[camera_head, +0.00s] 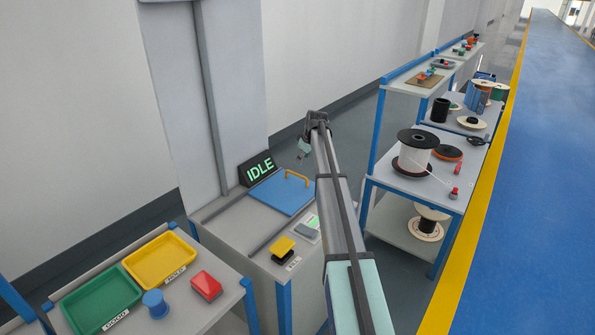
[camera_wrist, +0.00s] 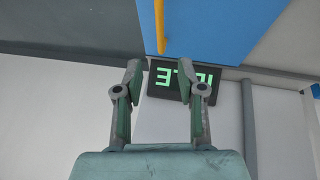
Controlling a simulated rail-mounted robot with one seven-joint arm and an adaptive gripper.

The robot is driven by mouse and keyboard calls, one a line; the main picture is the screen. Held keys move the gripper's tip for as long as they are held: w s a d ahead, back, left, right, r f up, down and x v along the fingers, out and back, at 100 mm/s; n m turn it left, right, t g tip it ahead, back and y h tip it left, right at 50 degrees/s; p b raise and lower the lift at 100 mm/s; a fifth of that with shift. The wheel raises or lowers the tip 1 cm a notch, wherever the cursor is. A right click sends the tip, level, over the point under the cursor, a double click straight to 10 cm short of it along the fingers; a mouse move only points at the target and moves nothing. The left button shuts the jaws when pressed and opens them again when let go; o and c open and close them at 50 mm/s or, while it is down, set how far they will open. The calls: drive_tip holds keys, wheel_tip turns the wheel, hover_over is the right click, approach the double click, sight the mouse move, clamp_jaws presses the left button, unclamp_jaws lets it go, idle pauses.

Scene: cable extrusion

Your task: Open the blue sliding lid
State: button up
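The blue sliding lid (camera_head: 280,196) lies flat on top of a grey cabinet and looks closed. A yellow-orange bar handle (camera_head: 297,174) stands on its far right part. In the wrist view the lid (camera_wrist: 220,25) is at the top, with the handle (camera_wrist: 159,25) pointing down between my fingertips. My gripper (camera_wrist: 160,72) is open and empty, its two fingers spread apart. In the head view my gripper (camera_head: 303,149) is small, above and beyond the handle. It appears apart from the handle; the exact gap is hard to tell.
A black IDLE display (camera_head: 257,168) stands behind the lid. Green (camera_head: 100,302) and yellow trays (camera_head: 160,261) are at left; shelves with spools (camera_head: 415,152) are at right.

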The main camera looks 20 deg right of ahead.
sight(297, 174)
drive_tip(key=p+x, duration=0.3)
drive_tip(key=x, duration=0.8)
drive_tip(key=shift+w+f, duration=0.15)
drive_tip(key=shift+f, duration=0.1)
clamp_jaws()
